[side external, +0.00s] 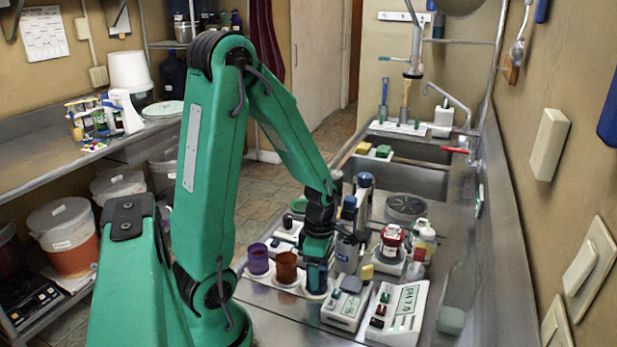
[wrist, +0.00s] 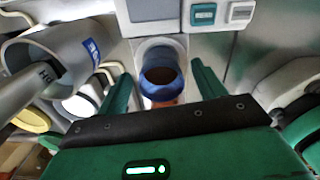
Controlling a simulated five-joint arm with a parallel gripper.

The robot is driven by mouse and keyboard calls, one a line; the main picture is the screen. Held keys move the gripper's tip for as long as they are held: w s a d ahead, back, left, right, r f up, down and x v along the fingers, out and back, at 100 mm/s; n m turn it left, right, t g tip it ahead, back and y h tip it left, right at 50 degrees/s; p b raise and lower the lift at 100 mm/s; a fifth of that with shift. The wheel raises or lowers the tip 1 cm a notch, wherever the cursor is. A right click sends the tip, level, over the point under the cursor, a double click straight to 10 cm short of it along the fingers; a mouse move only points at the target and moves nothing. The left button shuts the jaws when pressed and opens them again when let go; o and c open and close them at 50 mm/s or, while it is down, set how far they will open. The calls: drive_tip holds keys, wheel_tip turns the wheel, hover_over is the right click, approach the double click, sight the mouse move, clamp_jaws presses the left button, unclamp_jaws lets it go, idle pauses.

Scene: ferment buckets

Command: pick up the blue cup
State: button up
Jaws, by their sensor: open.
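The blue cup (side external: 317,279) stands at the right end of a short row of cups on a white holder, partly hidden by my gripper (side external: 318,262). In the wrist view the blue cup (wrist: 161,79) is upright with its dark opening facing the camera. My gripper (wrist: 161,74) is open, with one green finger on each side of the cup and visible gaps between. An orange-brown patch (wrist: 165,102) shows just below the cup in the wrist view, mostly hidden by my gripper.
A brown-orange cup (side external: 287,268) and a purple cup (side external: 258,259) stand to the left in the row. A grey device with buttons (side external: 346,304) and a white meter (side external: 397,312) sit close on the right. Bottles (side external: 391,240) stand behind. A grey cylinder (wrist: 62,52) is at the wrist view's left.

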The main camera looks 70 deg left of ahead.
drive_tip(key=shift+f, duration=1.3)
drive_tip(key=shift+c, duration=0.4)
drive_tip(key=c, duration=1)
